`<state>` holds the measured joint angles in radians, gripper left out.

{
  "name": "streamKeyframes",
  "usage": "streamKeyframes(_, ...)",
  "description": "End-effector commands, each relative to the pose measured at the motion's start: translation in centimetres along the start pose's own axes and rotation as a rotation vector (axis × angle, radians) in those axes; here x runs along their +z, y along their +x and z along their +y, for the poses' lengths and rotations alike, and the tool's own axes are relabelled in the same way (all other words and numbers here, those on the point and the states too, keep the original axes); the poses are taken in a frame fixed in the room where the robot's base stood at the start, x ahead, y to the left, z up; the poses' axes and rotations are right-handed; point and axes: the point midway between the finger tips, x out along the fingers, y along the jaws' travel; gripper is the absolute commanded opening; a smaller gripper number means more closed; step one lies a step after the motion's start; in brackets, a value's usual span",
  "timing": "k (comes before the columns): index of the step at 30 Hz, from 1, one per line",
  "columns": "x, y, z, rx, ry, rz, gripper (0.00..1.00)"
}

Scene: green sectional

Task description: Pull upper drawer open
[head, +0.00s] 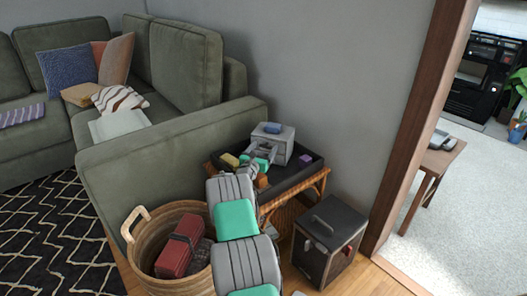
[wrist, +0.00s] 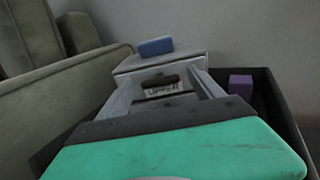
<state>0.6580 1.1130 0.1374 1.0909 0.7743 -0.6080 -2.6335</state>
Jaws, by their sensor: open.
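A small grey drawer unit (head: 272,140) stands on a dark tray on a wicker table, with a blue block (head: 272,128) on its top. In the wrist view the unit's light top (wrist: 165,60) and front are ahead. A dark handle (wrist: 160,81) shows on the front, above a label that seems to read "UPPER". My gripper (head: 262,157) is in front of the unit. In the wrist view my gripper (wrist: 165,84) is open, with its fingers to the left and right of the handle. I cannot tell whether they touch it. The lower front is hidden by my gripper.
The dark tray (head: 297,176) also holds a yellow block (head: 230,160) and a purple block (head: 305,159). A green sofa (head: 150,165) is at left and a grey wall behind. A wicker basket (head: 143,262) and a black box (head: 330,238) stand on the floor nearby.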

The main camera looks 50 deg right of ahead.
Motion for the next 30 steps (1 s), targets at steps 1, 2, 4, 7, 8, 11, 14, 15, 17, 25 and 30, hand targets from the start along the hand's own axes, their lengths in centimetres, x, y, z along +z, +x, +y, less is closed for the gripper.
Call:
streamKeyframes(1,0.0,-0.03,0.02,0.0,0.0,0.0,0.76)
streamKeyframes(2,0.0,-0.03,0.02,0.0,0.0,0.001,0.76)
streamKeyframes(4,-0.01,-0.04,0.03,0.0,0.0,0.001,0.72)
streamKeyframes(7,-0.02,-0.06,0.03,0.0,0.0,0.001,0.64)
streamKeyframes(8,-0.02,-0.06,0.03,0.0,0.0,0.001,0.62)
streamKeyframes(11,-0.03,-0.07,0.04,0.001,0.0,0.001,0.53)
streamKeyframes(14,-0.03,-0.07,0.04,0.0,0.0,0.001,0.45)
streamKeyframes(15,-0.04,-0.07,0.04,0.0,0.0,0.001,0.42)
streamKeyframes(17,-0.04,-0.08,0.04,0.0,0.0,0.001,0.37)
streamKeyframes(25,-0.05,-0.08,0.04,0.0,0.001,0.001,0.15)
streamKeyframes(30,-0.06,-0.08,0.03,0.0,0.001,0.002,0.01)
